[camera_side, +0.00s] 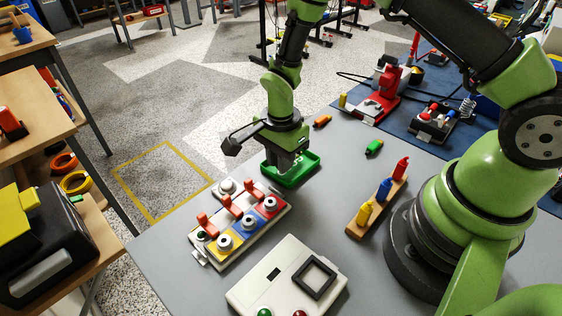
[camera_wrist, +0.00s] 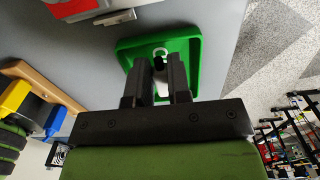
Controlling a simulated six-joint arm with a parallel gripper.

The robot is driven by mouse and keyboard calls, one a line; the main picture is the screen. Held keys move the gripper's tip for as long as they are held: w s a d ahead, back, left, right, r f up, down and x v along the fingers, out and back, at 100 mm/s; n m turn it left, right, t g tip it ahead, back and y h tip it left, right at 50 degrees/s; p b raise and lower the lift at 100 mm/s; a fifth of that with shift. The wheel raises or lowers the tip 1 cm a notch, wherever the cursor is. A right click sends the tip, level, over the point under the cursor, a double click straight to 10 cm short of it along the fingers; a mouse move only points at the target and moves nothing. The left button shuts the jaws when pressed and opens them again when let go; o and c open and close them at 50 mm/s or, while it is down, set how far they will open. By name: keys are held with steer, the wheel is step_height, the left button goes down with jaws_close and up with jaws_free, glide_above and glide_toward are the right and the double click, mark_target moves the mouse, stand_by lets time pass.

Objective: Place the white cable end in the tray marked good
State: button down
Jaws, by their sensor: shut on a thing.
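A green tray (camera_side: 314,166) stands on the grey table near its far edge; in the wrist view the tray (camera_wrist: 191,48) lies beyond my fingertips. My gripper (camera_side: 296,168) points down over the tray, its tips low inside the outline of the rim. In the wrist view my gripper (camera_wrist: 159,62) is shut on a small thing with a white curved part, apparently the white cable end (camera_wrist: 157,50). The fingers hide most of it. I cannot tell whether it touches the tray floor. No "good" marking is readable.
A lever panel (camera_side: 239,222) stands just left of and in front of the tray. A green piece (camera_side: 374,148) and an orange piece (camera_side: 322,121) lie loose on the table. A wooden rack (camera_side: 377,208) with coloured pieces and a white box (camera_side: 290,284) are nearer.

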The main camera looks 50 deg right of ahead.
steer(key=shift+f, duration=0.7)
steer(key=shift+f, duration=0.15)
steer(key=c, duration=1.1)
jaws_free()
